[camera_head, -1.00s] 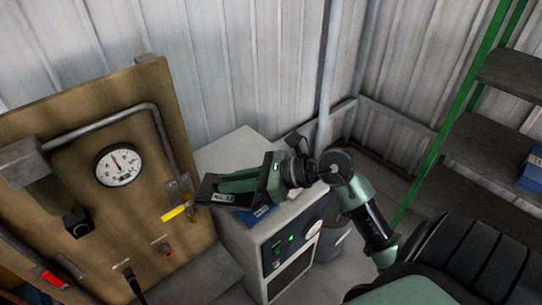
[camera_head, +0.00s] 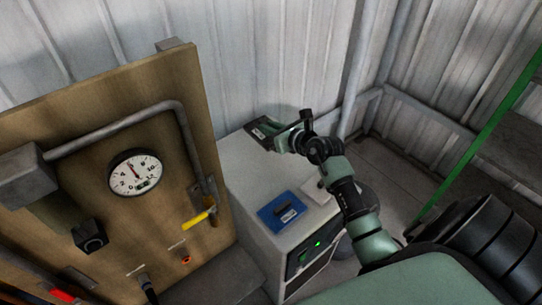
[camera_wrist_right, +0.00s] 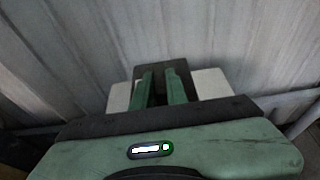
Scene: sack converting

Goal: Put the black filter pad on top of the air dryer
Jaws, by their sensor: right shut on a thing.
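The air dryer (camera_head: 248,180) is a pale cabinet with a lit green control panel, standing right of the wooden board. The black filter pad (camera_head: 263,131) with a small white label is in my right gripper (camera_head: 274,138), at the far end of the dryer top. The right wrist view shows the green fingers (camera_wrist_right: 162,88) shut on the pad (camera_wrist_right: 160,69), with the pale dryer top (camera_wrist_right: 211,84) to both sides. I cannot tell whether the pad touches the top. My left gripper is not in view.
A blue pad (camera_head: 283,212) and a pale pad (camera_head: 317,190) lie on the front part of the dryer top. The board with a gauge (camera_head: 135,173) and pipe stands close on the left. The corrugated wall (camera_head: 270,60) is right behind the dryer. Green-framed shelves (camera_head: 500,150) stand at right.

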